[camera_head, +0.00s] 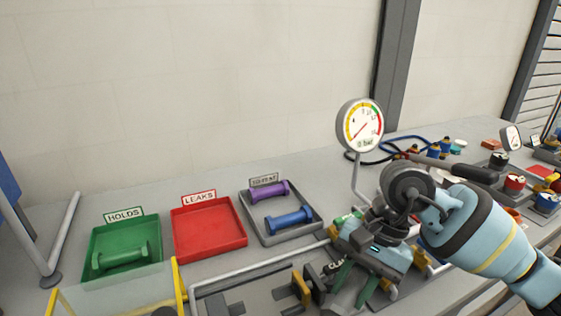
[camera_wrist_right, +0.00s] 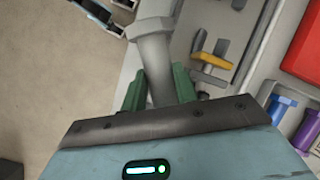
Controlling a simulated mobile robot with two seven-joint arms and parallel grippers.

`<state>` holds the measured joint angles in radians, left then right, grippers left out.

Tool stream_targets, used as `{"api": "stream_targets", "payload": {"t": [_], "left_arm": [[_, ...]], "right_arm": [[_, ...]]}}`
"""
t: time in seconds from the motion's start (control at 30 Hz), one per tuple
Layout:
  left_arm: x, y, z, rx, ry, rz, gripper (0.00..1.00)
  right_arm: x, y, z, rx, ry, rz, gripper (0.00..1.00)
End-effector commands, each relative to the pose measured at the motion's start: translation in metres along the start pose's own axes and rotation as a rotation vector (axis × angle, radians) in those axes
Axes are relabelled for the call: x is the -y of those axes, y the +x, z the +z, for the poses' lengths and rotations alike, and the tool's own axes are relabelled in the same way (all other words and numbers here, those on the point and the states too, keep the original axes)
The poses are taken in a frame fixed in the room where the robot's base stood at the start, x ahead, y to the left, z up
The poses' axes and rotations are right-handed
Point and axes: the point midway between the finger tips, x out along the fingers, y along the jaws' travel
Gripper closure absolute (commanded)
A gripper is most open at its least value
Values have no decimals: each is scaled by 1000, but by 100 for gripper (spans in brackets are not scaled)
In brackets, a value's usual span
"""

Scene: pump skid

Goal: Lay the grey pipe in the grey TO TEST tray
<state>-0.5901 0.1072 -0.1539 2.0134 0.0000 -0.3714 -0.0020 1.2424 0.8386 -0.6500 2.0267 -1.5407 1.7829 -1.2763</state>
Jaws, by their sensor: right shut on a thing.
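The grey pipe (camera_wrist_right: 155,55) is between the green fingers of my right gripper (camera_wrist_right: 158,90) in the wrist view, its flanged end pointing away from the palm. In the head view my right gripper (camera_head: 354,283) points down at the front of the bench, right of and nearer than the grey tray (camera_head: 268,239); I cannot make out the pipe clearly there. The grey tray has a small label, too blurred to read surely, and holds a purple pipe (camera_head: 268,191) and a blue pipe (camera_head: 288,220). Free floor shows around them. My left gripper is not in view.
A red LEAKS tray (camera_head: 208,229) is empty. A green HOLDS tray (camera_head: 105,240) holds a green pipe (camera_head: 120,257). A pressure gauge (camera_head: 360,125) stands on a post behind my right gripper. A yellow clamp part (camera_head: 301,289) and a grey rail lie in front of the trays.

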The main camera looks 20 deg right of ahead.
Motion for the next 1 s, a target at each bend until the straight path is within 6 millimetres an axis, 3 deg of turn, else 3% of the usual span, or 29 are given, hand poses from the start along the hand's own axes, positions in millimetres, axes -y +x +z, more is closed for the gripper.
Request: {"api": "stream_targets", "payload": {"t": [0.2,0.47,1.0], "left_arm": [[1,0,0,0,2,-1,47],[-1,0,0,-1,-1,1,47],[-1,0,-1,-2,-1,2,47]], "right_arm": [[-20,26,5,67,-382,161,100],[-39,52,9,130,-764,318,100],[-38,51,8,127,-758,313,100]]}}
